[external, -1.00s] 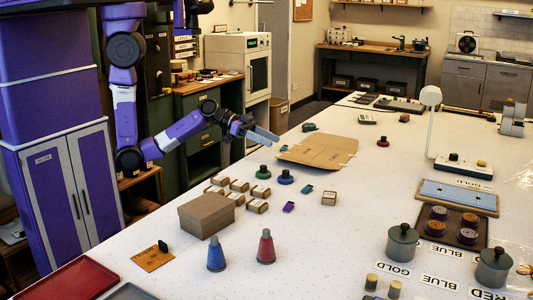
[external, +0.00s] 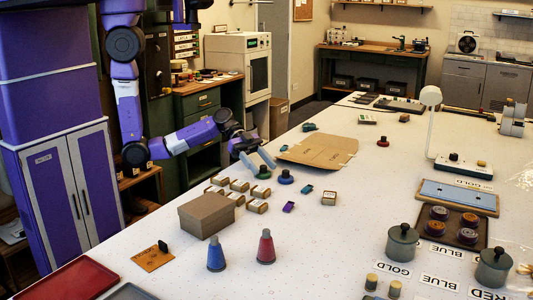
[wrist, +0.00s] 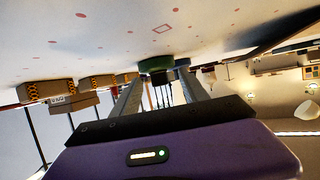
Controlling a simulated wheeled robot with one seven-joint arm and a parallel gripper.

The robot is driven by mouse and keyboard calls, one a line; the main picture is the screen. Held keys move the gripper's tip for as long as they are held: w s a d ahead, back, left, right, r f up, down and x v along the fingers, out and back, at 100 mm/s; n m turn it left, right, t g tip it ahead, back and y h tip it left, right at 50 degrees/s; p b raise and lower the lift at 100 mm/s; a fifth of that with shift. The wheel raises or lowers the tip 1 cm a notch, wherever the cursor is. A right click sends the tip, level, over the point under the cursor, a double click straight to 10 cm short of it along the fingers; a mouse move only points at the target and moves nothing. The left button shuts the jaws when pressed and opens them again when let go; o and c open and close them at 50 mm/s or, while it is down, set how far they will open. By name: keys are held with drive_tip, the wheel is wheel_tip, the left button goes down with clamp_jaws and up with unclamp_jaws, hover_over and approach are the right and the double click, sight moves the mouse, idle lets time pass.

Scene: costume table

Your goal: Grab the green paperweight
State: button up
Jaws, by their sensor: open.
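The green paperweight (external: 263,172) is a low round piece with a knob on top. It stands on the white table beside a similar blue one (external: 286,177). My gripper (external: 264,169) is open, with its two fingers reaching down at a slant toward the green paperweight and overlapping it in the external view. In the wrist view the green paperweight (wrist: 157,66) shows at the far end of my gripper (wrist: 162,76), between the fingertips. I cannot tell whether either finger touches it.
Several small labelled boxes (external: 239,185) stand to the left of the paperweight. A flat cardboard sheet (external: 318,150) lies just behind and to the right. A brown box (external: 206,215) stands nearer the front. A red paperweight (external: 383,142) is farther right, with clear table around it.

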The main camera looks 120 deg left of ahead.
drive_tip(key=shift+w+d+f, duration=0.25)
drive_tip(key=shift+w, duration=0.25)
clamp_jaws()
